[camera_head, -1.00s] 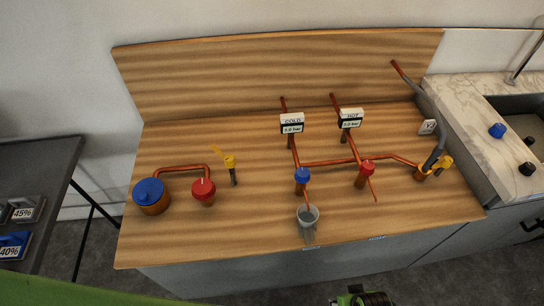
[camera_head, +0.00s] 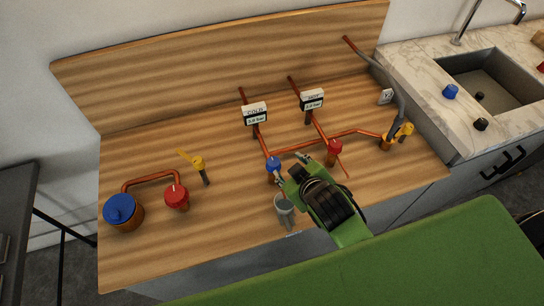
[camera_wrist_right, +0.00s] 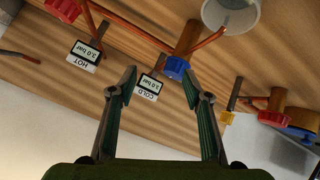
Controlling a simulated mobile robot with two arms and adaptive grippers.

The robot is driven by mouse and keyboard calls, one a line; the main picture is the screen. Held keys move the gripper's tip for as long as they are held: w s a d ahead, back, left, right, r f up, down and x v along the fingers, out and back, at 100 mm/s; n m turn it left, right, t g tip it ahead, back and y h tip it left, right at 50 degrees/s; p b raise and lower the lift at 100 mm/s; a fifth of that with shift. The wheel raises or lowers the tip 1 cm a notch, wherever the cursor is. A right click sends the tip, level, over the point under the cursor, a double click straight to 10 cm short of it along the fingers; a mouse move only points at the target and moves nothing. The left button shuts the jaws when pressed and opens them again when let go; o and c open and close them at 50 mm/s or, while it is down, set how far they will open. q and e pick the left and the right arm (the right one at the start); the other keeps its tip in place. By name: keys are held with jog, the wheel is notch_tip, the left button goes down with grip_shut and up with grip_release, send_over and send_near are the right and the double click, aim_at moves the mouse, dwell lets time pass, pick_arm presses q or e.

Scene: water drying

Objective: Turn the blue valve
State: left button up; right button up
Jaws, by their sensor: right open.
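The blue valve (camera_head: 273,163) is a small blue cap on the copper pipe below the COLD gauge. My right gripper (camera_head: 285,173) is open at the lower right of that cap, its fingertips close to it. In the right wrist view the blue cap (camera_wrist_right: 176,68) shows ahead, just beyond the fingertips and nearer the right finger. The right gripper (camera_wrist_right: 158,74) has nothing between its fingers there. Whether a finger touches the cap I cannot tell. My left gripper is not in view.
A clear cup (camera_head: 284,204) stands just below the valve. A red valve (camera_head: 333,148) is to the right, under the HOT gauge (camera_head: 312,98). A blue-topped copper pot (camera_head: 123,212), another red valve (camera_head: 177,197) and a yellow-handled valve (camera_head: 198,164) stand left. A sink (camera_head: 490,80) is right.

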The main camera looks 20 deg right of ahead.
jog(key=w+a+r+n+t+y, duration=0.2)
jog(key=w+a+r+n+t, duration=0.15)
jog(key=w+r, duration=0.4)
jog(key=w+a+r+n+t+y, duration=0.25)
jog(key=w+a+r+t, duration=0.2)
jog(key=r, duration=0.65)
jog(key=s+a+r+n+y, duration=0.2)
jog(key=a+r+n+y, duration=0.5)
jog(key=a+r+n, duration=0.25)
jog(key=s+a+r+n+g+y, duration=0.5)
jog(key=a+n+g+y, duration=0.3)
jog(key=n, duration=0.5)
jog(key=s+a+f+n+g, duration=0.3)
jog(key=s+a+n+g, duration=0.4)
jog(key=n, duration=0.4)
jog(key=n+g+h, duration=0.3)
jog(key=n+h, duration=0.7)
jog(key=h, duration=1)
send_over(274, 161)
notch_tip(274, 161, down, 19)
jog(key=shift+m+y, duration=0.25)
notch_tip(274, 161, down, 12)
jog(key=p, duration=0.5)
jog(key=shift+a+r, duration=0.1)
jog(key=shift+r, duration=0.05)
jog(key=shift+f+p, duration=0.35)
jog(key=shift+f, duration=0.4)
